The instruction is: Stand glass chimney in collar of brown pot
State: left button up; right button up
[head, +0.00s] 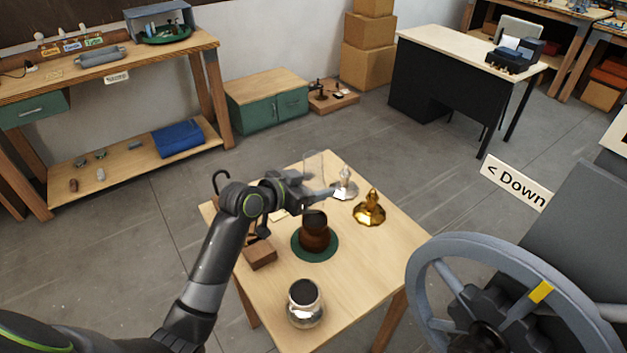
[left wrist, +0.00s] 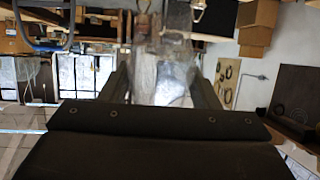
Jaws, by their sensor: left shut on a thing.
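The glass chimney (head: 314,164) is clear and faint, standing up from my left gripper (head: 322,190) in the head view. My left gripper is shut on it; in the left wrist view the blurred glass (left wrist: 165,72) lies between the two fingers. The brown pot (head: 314,238) stands on a round green mat (head: 299,250) on the small wooden table. Its dark collar (head: 313,217) faces up. The gripper and chimney look above and behind the pot, apart from it. The chimney's lower end is hidden by the gripper. My right gripper is not in view.
A silver pot (head: 305,307) stands at the table's (head: 353,275) front, a gold lamp base (head: 369,209) at its right, and a pale faceted one (head: 346,187) behind. A brown block (head: 261,254) lies left. A large handwheel (head: 421,292) fills the lower right.

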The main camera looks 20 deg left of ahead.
pick_arm(q)
jog(key=shift+f, duration=0.15)
jog(key=shift+w+d+f+b, duration=0.1)
jog(key=shift+d+f+b, duration=0.15)
jog(key=shift+f+b, duration=1.05)
jog(key=shift+b, duration=0.1)
jog(key=shift+f+b, duration=0.95)
jog(key=shift+f, duration=0.35)
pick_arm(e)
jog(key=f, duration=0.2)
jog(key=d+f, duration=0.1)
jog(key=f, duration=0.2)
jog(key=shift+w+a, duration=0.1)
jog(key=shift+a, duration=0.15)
pick_arm(q)
jog(key=shift+f, duration=0.15)
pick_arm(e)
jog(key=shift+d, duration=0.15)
pick_arm(q)
jog(key=o, duration=1.1)
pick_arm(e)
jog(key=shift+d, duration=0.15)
